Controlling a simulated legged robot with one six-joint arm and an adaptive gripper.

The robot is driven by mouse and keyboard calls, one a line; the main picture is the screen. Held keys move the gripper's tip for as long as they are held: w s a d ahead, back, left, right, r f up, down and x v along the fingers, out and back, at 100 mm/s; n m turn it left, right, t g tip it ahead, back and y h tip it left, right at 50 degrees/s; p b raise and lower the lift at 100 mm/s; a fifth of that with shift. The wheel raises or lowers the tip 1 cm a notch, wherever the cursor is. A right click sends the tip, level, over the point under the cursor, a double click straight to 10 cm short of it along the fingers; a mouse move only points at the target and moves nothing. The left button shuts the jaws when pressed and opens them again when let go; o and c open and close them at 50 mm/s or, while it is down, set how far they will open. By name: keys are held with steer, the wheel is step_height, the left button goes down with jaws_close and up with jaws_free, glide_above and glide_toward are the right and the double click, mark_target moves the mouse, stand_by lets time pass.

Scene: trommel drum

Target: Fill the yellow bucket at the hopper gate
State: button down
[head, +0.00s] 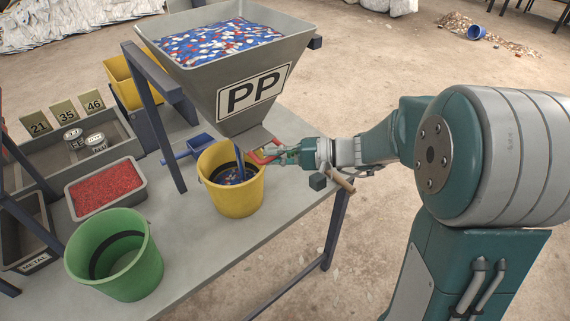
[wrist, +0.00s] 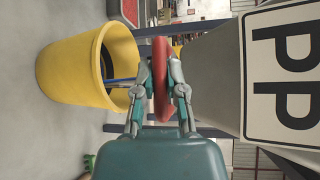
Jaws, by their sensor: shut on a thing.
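The yellow bucket (head: 231,200) stands upright on the table under the hopper (head: 243,80) marked PP; it also shows in the wrist view (wrist: 70,70). A thin blue stream (head: 239,160) drops from the hopper's outlet into it. Blue and mixed flakes (head: 232,177) lie inside, below a dark band on the inner wall. My gripper (head: 279,155) is shut on the red gate handle (wrist: 161,70), right of the bucket's rim and under the hopper. The gate plate itself is mostly hidden.
A green bucket (head: 118,262) stands at the front left. A frame leg (head: 158,120) rises beside the hopper.

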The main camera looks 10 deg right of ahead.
steer(key=shift+w+a+f, duration=0.1)
steer(key=shift+w+a, duration=0.05)
steer(key=shift+w, duration=0.1)
steer(key=c, duration=0.7)
jaws_free()
steer(key=shift+c, duration=0.2)
steer(key=shift+o, duration=0.3)
steer(key=shift+w+a, duration=0.1)
steer(key=shift+a, duration=0.05)
steer(key=v, duration=1.2)
